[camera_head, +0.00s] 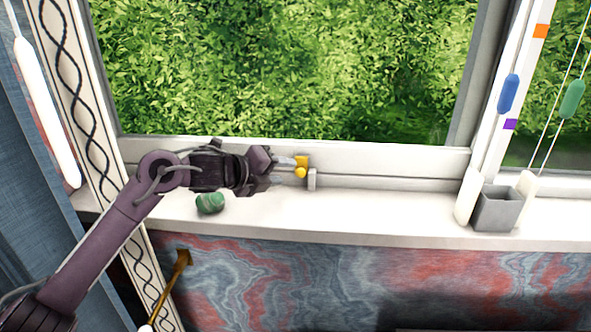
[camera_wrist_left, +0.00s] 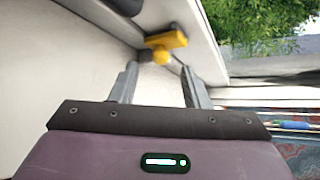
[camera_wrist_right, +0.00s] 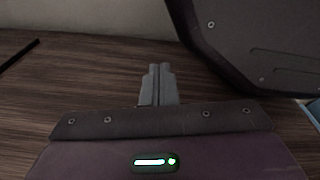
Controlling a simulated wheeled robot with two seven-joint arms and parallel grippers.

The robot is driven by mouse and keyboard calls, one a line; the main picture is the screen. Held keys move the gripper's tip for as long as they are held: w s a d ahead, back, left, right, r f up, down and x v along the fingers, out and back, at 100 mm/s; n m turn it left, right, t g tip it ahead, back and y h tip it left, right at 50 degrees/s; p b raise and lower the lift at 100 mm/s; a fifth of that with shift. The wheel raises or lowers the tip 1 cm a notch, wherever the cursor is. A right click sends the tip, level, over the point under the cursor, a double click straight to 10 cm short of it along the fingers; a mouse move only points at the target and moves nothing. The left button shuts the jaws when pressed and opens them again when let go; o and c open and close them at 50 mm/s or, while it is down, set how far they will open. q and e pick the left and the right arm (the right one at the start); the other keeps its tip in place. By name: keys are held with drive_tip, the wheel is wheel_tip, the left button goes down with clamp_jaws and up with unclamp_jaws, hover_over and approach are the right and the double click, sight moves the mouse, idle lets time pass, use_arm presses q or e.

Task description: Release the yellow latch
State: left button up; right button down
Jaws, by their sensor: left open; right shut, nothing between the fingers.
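The yellow latch (camera_head: 301,167) sits on the lower window frame, just above the white sill, beside a small light grey block (camera_head: 312,179). My left gripper (camera_head: 285,164) reaches in from the left, with its fingertips close to the latch. In the left wrist view the latch (camera_wrist_left: 166,41) shows a bar and a round knob, just beyond and between the tips of my left gripper (camera_wrist_left: 158,76). The fingers are apart with nothing held; I cannot tell whether they touch the latch. My right gripper (camera_wrist_right: 158,72) is shut and empty over a dark wooden surface.
A green lumpy object (camera_head: 210,203) lies on the sill below my left wrist. A grey square cup (camera_head: 496,209) stands on the sill at the right. Blue (camera_head: 508,94) and green (camera_head: 572,99) pieces hang by the right frame. The sill between latch and cup is clear.

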sight(301, 169)
use_arm(q)
drive_tip(key=shift+x, duration=2.4)
use_arm(e)
drive_tip(key=shift+s+d+f, duration=0.1)
drive_tip(key=shift+s, duration=0.2)
use_arm(q)
drive_tip(key=shift+c, duration=0.4)
clamp_jaws()
drive_tip(key=shift+r+p, duration=0.1)
drive_tip(key=shift+p, duration=0.2)
use_arm(e)
drive_tip(key=shift+r, duration=0.2)
